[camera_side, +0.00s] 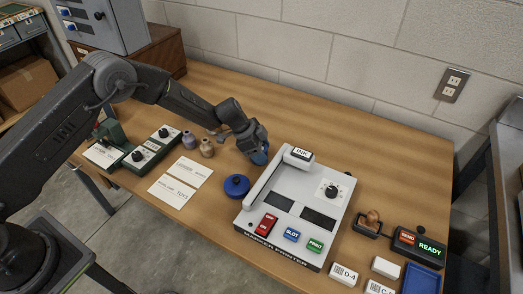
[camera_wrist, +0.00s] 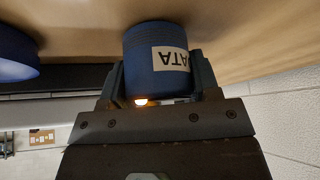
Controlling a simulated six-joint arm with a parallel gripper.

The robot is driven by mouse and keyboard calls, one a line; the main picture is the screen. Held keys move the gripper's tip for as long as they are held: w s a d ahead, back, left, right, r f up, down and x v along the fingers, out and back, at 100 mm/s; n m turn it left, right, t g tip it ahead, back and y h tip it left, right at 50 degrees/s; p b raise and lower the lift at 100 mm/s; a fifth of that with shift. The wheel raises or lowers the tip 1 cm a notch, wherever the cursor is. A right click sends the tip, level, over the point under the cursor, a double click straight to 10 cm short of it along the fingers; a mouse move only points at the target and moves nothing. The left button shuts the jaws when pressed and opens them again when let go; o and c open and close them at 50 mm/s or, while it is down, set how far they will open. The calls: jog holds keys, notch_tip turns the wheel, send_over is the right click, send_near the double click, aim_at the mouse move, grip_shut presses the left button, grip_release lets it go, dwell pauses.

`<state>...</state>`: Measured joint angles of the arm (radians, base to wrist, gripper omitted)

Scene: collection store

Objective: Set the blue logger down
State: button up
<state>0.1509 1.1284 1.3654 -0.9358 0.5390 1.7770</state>
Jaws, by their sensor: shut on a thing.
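The blue logger (camera_side: 260,157) is a blue cylinder with a white label reading "ATA" in part. My gripper (camera_side: 254,146) is shut on it, low over the wooden table behind the white printer. In the wrist view the logger (camera_wrist: 157,68) sits between the two fingers (camera_wrist: 158,85), its far end toward the brown table top (camera_wrist: 270,35). I cannot tell whether it touches the table. In the side view the gripper hides most of it.
A white printer (camera_side: 284,217) stands close in front of the gripper. A round blue lidded thing (camera_side: 236,187) lies left of the printer and shows in the wrist view (camera_wrist: 12,52). Small jars (camera_side: 207,148) and cards (camera_side: 180,182) lie left. The table behind is clear.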

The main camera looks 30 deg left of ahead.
jog(key=shift+f, duration=0.1)
jog(key=o, duration=1)
jog(key=v, duration=1.2)
jog(key=shift+r, duration=0.2)
jog(key=s+a+r+n+t+y, duration=0.1)
jog(key=s+r+n, duration=0.2)
jog(key=s+r, duration=0.5)
jog(key=s+a+r+n+y, duration=0.1)
jog(key=s+a+r+n, duration=0.1)
jog(key=s+r, duration=0.65)
jog(key=s+a+r+n+y, duration=0.1)
jog(key=s+a+n, duration=0.1)
jog(key=s, duration=0.4)
jog(key=s+a+r+n+t+y, duration=0.1)
jog(key=s+r+n, duration=0.1)
jog(key=s, duration=0.4)
jog(key=s+a+r+n+t+y, duration=0.1)
jog(key=s+a+r+n, duration=0.1)
jog(key=s+n, duration=0.2)
jog(key=shift+s+a+r, duration=0.1)
jog(key=shift+s+a, duration=0.05)
jog(key=shift+s, duration=0.35)
jog(key=shift+s+a+r, duration=0.1)
jog(key=shift+s+a, duration=0.05)
jog(key=shift+s, duration=0.35)
